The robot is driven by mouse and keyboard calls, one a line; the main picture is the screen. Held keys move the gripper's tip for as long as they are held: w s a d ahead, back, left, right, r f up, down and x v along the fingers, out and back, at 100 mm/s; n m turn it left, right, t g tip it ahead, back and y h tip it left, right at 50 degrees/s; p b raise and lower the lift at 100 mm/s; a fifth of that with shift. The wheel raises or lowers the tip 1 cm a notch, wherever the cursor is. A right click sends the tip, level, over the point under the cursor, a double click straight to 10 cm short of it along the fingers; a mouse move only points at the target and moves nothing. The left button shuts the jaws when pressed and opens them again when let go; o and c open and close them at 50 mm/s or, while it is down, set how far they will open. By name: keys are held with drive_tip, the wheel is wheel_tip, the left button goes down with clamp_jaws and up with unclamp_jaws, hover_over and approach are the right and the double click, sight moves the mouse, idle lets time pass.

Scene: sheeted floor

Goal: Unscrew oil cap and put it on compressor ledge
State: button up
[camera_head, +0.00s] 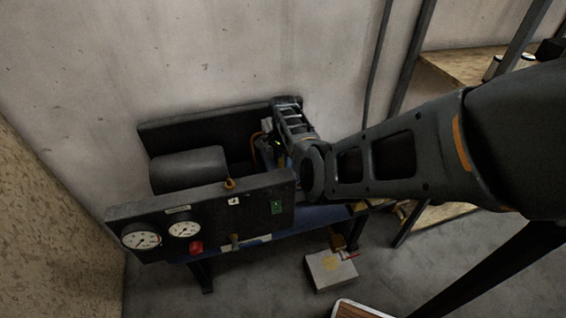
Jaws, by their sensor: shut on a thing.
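The compressor (190,168) stands against the wall, with a dark cylinder between its back plate and its front panel (120,212). My arm reaches in from the right and bends down at the compressor's right end. My gripper (270,146) is there, small and dark, partly hidden behind my wrist. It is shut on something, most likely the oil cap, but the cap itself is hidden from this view. I cannot tell whether it is still on its thread. A small orange fitting (230,184) sits at the top edge of the front panel, apart from my gripper.
The front panel carries two gauges (141,236), a red knob (196,247) and a green switch (276,208). A grey box (330,270) lies on the floor below right. Shelving with dark posts (410,60) stands at right. The floor in front is mostly free.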

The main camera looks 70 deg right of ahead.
drive_tip(key=n, duration=0.4)
drive_tip(key=shift+n, duration=0.3)
clamp_jaws()
drive_tip(key=n, duration=1.4)
drive_tip(key=shift+n+p, duration=0.3)
drive_tip(key=shift+n, duration=0.1)
drive_tip(key=o, duration=1.2)
unclamp_jaws()
drive_tip(key=shift+c, duration=0.7)
